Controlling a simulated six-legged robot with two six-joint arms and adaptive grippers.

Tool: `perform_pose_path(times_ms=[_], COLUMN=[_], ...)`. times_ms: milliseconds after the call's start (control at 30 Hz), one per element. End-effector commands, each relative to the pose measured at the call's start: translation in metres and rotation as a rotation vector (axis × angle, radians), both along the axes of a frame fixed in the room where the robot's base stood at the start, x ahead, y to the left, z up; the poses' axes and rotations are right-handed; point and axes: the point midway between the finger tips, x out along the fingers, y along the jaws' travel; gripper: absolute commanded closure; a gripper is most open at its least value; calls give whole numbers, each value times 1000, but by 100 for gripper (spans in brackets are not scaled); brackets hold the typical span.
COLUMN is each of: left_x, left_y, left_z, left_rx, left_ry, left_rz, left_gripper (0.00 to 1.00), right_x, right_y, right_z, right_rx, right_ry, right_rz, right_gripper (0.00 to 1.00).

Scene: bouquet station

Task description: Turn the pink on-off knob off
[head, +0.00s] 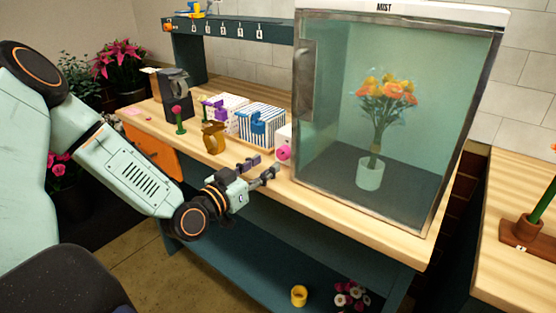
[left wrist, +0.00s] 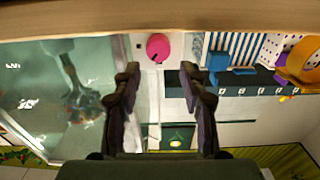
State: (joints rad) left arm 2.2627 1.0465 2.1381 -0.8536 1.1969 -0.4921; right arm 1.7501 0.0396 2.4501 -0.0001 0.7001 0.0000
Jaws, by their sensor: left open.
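The pink knob (head: 284,153) sits on the front of a small white box (head: 285,134) at the left side of the glass mist cabinet. Its on or off position is too small to tell. In the left wrist view the knob (left wrist: 158,47) is a round pink disc beyond and between my fingers. My left gripper (head: 266,170) is open and empty, in front of the bench edge, a little left of and below the knob. Its two fingers also show in the left wrist view (left wrist: 160,98), apart from the knob. My right gripper is not in view.
The glass cabinet (head: 383,196) holds a bouquet in a white pot. The wooden bench edge (left wrist: 90,22) runs close by my gripper.

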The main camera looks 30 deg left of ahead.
Motion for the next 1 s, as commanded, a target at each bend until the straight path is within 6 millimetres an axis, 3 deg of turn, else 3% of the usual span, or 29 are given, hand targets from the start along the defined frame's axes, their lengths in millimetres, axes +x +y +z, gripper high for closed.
perform_pose_path(times_ms=[200,500,900,1000], left_x=[27,54,60,60], left_y=[-4,-7,-7,-7], left_z=[-2,-2,0,0], left_rx=[6,2,-1,-1], left_ry=[-1,0,-1,-1], left_rz=[-7,-6,-5,-5], left_gripper=[57,57,57,64], right_x=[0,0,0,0], right_y=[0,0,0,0], right_z=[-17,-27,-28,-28], right_rx=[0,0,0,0], right_ry=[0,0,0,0], right_rz=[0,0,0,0], right_gripper=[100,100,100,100])
